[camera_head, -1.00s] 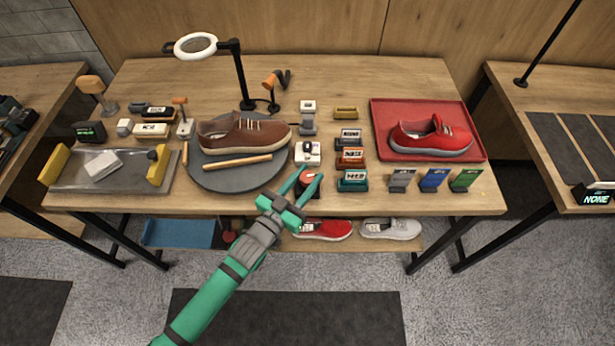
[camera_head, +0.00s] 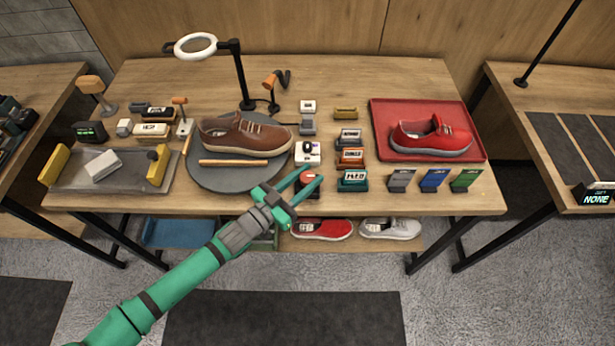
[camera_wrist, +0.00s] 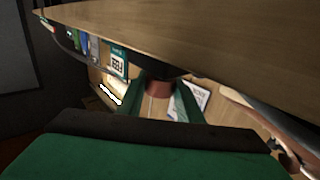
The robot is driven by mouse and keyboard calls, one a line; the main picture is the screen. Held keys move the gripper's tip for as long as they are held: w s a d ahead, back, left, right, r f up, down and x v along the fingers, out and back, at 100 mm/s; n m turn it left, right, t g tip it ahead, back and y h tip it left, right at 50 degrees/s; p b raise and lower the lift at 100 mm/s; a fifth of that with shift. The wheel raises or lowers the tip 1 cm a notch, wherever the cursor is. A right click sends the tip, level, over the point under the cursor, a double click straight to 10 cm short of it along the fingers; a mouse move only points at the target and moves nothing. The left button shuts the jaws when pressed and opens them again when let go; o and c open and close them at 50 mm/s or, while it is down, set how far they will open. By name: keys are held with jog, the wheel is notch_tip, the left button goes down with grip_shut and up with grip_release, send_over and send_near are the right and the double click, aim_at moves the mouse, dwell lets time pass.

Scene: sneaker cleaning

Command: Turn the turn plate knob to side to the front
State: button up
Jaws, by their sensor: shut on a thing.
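The turn plate (camera_head: 225,183) is a dark grey disc at the table's left middle. A brown sneaker (camera_head: 240,138) and a thin wooden stick (camera_head: 233,162) lie on it, the stick nearly level across the picture. The turn plate knob (camera_head: 308,181) is a small reddish-brown cylinder at the table's front edge, right of the plate. My gripper (camera_head: 310,177) reaches in from the lower left and is shut on the knob. In the wrist view the knob (camera_wrist: 158,88) sits between my green fingers (camera_wrist: 165,95); its marked side cannot be made out.
A white block with a dark top (camera_head: 307,153) and a teal label block (camera_head: 352,181) stand close to the knob. A red tray (camera_head: 377,128) with a red sneaker is at the right, a grey tray (camera_head: 125,180) at the left. Shoes (camera_head: 390,228) lie on the shelf below.

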jog(key=shift+f, duration=0.25)
jog(key=o, duration=1)
jog(key=shift+r, duration=0.1)
jog(key=shift+o, duration=0.2)
jog(key=v, duration=1.1)
jog(key=shift+d, duration=0.1)
